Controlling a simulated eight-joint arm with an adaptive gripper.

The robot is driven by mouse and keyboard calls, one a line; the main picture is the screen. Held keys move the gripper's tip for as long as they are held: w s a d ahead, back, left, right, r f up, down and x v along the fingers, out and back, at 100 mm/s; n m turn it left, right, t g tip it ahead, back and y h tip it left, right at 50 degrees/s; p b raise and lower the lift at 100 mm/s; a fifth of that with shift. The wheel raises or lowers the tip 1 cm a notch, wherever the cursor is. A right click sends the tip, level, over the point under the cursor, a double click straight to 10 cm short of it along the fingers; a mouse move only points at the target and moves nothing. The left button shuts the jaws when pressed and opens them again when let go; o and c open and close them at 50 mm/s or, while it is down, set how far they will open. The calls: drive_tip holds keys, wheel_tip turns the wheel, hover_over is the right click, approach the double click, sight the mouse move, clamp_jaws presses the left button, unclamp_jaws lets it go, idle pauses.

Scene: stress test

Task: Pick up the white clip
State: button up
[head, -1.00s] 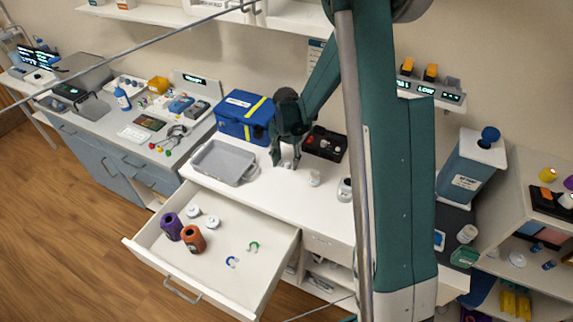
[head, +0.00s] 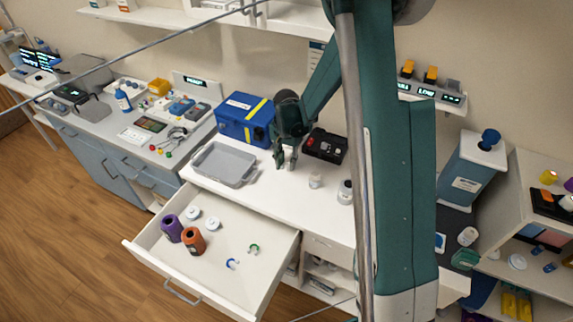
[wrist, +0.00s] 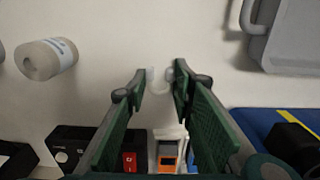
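The white clip (wrist: 158,86) is a small, pale, C-shaped piece on the white worktop. In the wrist view it lies between my fingertips, close to both. Whether they touch it I cannot tell. My gripper (wrist: 160,78) points down with its green fingers apart on either side of the clip. In the head view my gripper (head: 285,165) is low over the worktop, in front of the blue case, and its fingers largely hide the clip.
A blue case (head: 240,118), a grey tray (head: 224,164) and a black box (head: 325,145) stand around my gripper. A small white cylinder (head: 315,181) stands to its right. The open drawer (head: 215,262) holds purple and orange bottles, white lids, and blue and green clips.

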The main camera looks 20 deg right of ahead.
sight(286, 165)
wheel_tip(286, 165, up, 10)
idle(0.7)
